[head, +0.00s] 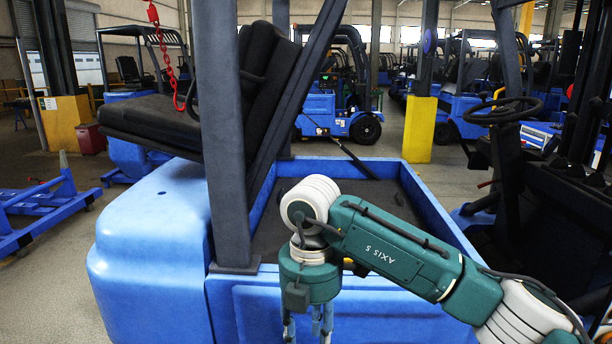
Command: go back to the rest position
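My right arm comes in from the right, green and white with "AXIS 5" on a link. Its gripper (308,328) points down in front of the blue forklift body (150,255) at the bottom middle. The finger bases show, but the tips are cut off by the lower edge, so I cannot tell whether it is open or shut, or whether it holds anything. My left gripper is not in view.
Close ahead is the blue forklift with a black seat (150,122), a dark upright post (222,130) and an open blue-walled bay (435,205). A red chain (160,50) hangs at upper left. A dark steering wheel (503,110) stands at right. Grey floor (60,290) is open at lower left.

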